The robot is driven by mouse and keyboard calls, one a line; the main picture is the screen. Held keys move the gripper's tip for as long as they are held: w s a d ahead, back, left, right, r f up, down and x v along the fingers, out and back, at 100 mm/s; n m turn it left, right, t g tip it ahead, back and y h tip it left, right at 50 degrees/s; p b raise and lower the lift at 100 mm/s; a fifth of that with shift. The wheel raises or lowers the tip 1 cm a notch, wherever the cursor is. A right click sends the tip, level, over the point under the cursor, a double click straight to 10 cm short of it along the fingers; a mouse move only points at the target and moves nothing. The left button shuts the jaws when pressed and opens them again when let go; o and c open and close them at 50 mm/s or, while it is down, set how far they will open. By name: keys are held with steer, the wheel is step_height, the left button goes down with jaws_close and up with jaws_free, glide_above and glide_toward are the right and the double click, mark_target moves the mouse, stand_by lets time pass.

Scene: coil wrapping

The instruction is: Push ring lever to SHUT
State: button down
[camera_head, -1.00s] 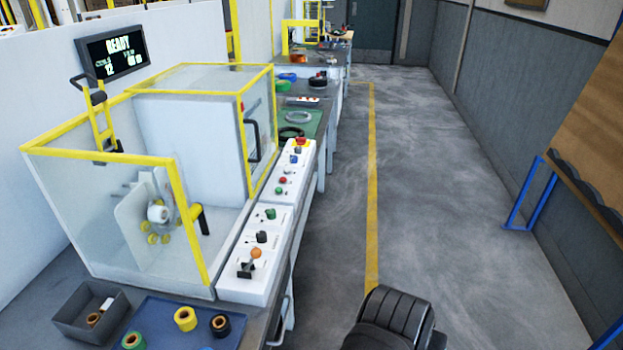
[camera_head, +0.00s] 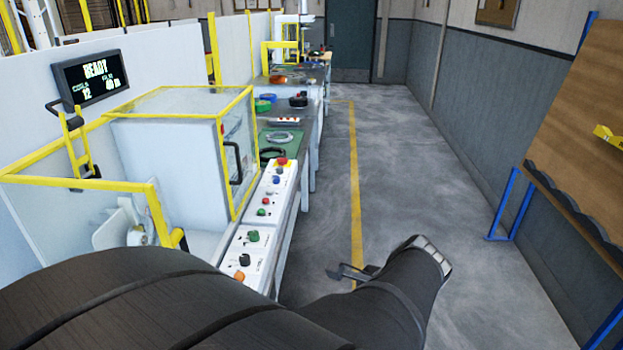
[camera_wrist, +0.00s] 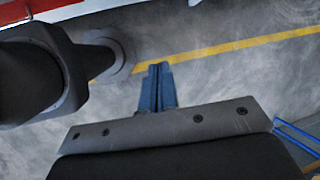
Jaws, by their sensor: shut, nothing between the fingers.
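In the head view, the control panel (camera_head: 250,243) runs along the front of the yellow-framed machine (camera_head: 185,150). An orange knob (camera_head: 238,277) is at the panel's near end, partly behind my arm. I cannot tell which part is the ring lever, and no SHUT label is legible. My gripper (camera_wrist: 158,68) shows in the wrist view as two narrow blue-grey fingers closed together, with nothing held. It is over the grey floor and clear of the panel. My arm covers the near part of the bench in the head view.
A display (camera_head: 90,76) reads READY. Green (camera_head: 253,236), black (camera_head: 244,260) and red (camera_head: 281,162) controls sit on the panel. The machine door has a black handle (camera_head: 234,163). Open floor (camera_head: 420,180) lies right of the bench. A brown board on blue legs (camera_head: 517,205) stands at right.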

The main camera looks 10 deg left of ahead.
steer(key=w+a+f+g+y, duration=0.2)
steer(key=w+a+y, duration=0.2)
steer(key=w, duration=0.5)
steer(key=w+a+f+n+g+y, duration=0.1)
steer(key=w+a+f+g+y, duration=0.1)
steer(key=w+a, duration=0.4)
steer(key=w+f+y, duration=0.1)
steer(key=w, duration=0.2)
steer(key=shift+a+f+y, duration=0.2)
steer(key=shift+a+y, duration=0.1)
steer(key=shift+y, duration=0.1)
steer(key=a+r+x, duration=0.1)
steer(key=r+x, duration=0.1)
steer(key=x, duration=1)
steer(key=shift+s+a, duration=0.3)
steer(key=shift+a, duration=0.2)
steer(key=shift+r, duration=0.15)
